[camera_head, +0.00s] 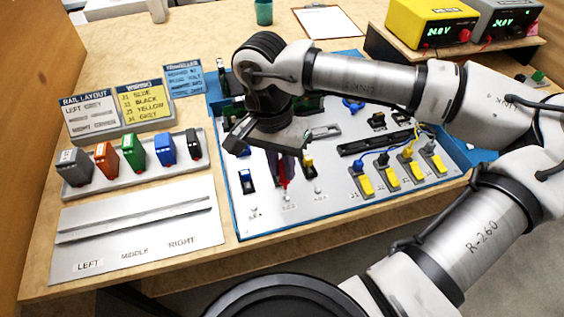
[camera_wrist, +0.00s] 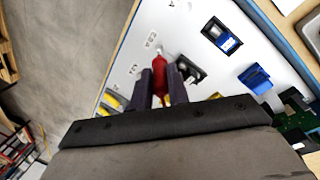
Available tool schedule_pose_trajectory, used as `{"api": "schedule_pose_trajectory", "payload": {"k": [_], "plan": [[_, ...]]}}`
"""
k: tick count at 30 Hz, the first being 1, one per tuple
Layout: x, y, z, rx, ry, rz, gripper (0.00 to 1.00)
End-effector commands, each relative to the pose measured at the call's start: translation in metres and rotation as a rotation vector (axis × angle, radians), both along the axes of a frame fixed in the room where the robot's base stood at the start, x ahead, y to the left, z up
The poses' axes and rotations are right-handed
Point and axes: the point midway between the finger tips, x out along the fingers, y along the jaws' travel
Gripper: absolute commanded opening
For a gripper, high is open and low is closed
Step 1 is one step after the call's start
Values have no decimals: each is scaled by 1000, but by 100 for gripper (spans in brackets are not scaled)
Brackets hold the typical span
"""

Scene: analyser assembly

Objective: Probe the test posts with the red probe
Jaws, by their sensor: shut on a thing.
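My gripper (camera_head: 281,165) is shut on the red probe (camera_head: 284,182) over the front part of the white panel. In the wrist view the red probe (camera_wrist: 171,72) sits between the dark fingertips (camera_wrist: 160,84), its tip pointing at the panel. The probe tip is at or just above a small post (camera_head: 287,197) in the front row; I cannot tell whether they touch. Other test posts stand beside it, one at left (camera_head: 254,213) and one at right (camera_head: 318,188). The white panel (camera_head: 340,205) has a blue edge.
Wires and yellow-fronted connectors (camera_head: 390,177) fill the panel's right side. Left are coloured modules (camera_head: 133,150) on a rack, an empty rail plate (camera_head: 140,225) and label cards (camera_head: 140,103). A yellow power supply (camera_head: 430,22) stands at the back right.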

Motion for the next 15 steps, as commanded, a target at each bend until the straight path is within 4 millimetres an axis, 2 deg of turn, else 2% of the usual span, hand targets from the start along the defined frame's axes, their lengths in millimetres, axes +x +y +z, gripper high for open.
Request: {"api": "schedule_pose_trajectory", "payload": {"k": [15], "plan": [[0,0,-7,0,0,0,0]]}}
